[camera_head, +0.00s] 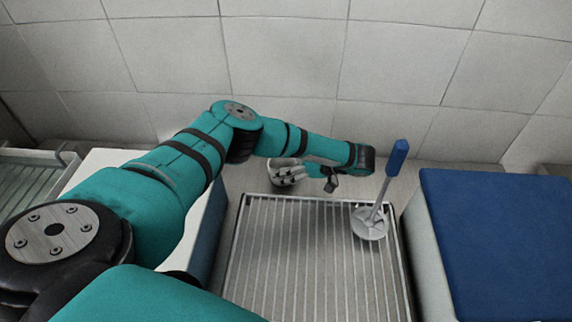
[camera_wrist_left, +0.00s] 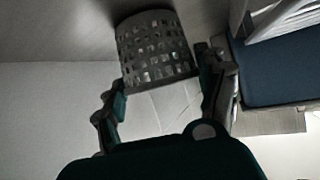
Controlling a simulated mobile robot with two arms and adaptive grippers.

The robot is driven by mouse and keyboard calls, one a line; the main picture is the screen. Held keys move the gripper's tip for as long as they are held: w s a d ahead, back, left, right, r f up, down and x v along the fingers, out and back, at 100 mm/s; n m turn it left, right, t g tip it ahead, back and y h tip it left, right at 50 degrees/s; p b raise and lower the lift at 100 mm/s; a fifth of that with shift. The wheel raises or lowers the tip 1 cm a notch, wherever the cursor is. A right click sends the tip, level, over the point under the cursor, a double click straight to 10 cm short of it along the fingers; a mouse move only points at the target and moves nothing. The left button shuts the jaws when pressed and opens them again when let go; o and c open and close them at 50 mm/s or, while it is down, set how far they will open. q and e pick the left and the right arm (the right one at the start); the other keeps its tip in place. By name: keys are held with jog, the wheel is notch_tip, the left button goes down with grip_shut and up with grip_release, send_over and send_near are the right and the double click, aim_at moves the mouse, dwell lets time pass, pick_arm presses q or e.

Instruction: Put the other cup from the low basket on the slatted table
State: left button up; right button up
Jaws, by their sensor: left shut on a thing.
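The slatted table (camera_head: 310,285) is a grey framed rack of parallel bars, low in the middle of the head view. My left gripper (camera_head: 298,168) is near its far edge, pointing left, and is shut on a pale perforated cup (camera_head: 284,181). In the left wrist view the cup (camera_wrist_left: 155,50) shows its rows of square holes between the fingers of the gripper (camera_wrist_left: 163,82). I cannot tell whether the cup touches the table or hangs above it. No second cup can be made out. I cannot identify the low basket. My right gripper is out of view.
A masher-like tool with a blue handle (camera_head: 397,157) stands tilted on the table's far right part. A blue-topped block (camera_head: 490,240) is at the right. A white block (camera_head: 105,160) and a pale tray (camera_head: 25,160) are at the left. A tiled wall closes the back.

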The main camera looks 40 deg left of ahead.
pick_arm(q)
jog(key=shift+f, duration=0.15)
jog(key=o, duration=0.9)
